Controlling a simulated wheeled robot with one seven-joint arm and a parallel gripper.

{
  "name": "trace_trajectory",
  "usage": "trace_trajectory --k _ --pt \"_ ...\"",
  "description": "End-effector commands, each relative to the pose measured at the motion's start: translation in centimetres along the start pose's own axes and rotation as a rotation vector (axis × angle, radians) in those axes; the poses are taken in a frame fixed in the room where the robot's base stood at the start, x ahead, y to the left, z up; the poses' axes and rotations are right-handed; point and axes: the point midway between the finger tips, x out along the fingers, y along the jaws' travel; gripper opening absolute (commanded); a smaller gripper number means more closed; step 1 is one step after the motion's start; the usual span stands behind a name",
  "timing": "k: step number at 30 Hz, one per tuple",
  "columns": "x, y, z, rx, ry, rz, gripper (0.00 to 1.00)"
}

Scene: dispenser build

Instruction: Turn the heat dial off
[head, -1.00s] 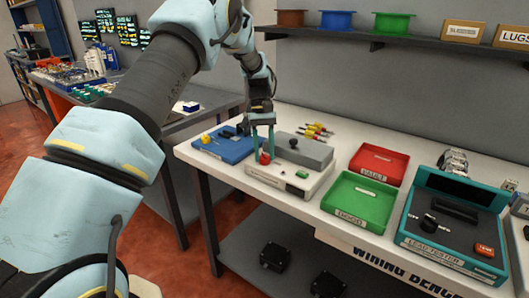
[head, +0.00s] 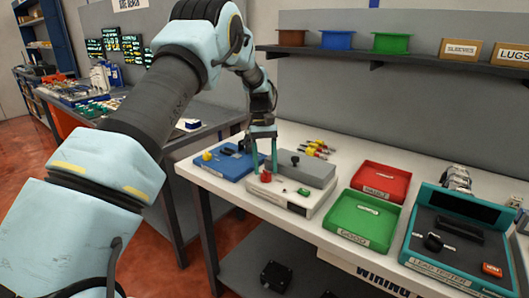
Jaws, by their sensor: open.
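A white box-shaped unit (head: 288,203) with a grey raised block (head: 307,172) stands on the white bench. A red knob (head: 266,177) sits on its top at the left; it appears to be the heat dial, though no label for it is readable. My gripper (head: 265,168) points down over this knob with its two teal fingers apart. The fingertips are on either side of the knob or just above it; I cannot tell whether they touch it. The knob's pointer direction is too small to read.
A black knob (head: 295,160) stands on the grey block, and a green part (head: 303,191) lies in front of it. A blue tray (head: 228,167) is at the left. A green tray (head: 362,222), a red tray (head: 381,183) and a teal lead tester (head: 458,240) stand to the right.

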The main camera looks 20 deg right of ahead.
Motion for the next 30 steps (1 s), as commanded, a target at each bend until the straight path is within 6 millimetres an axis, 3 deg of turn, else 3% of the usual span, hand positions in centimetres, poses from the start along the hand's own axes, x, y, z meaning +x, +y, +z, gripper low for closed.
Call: trace_trajectory --k 9,15,30 --pt "-6.1 0.0 -0.2 0.000 0.005 0.003 0.55" --pt "-8.7 0.0 -0.1 0.000 0.004 0.002 0.55" --pt "-9.5 0.0 0.0 0.000 0.001 0.001 0.55"
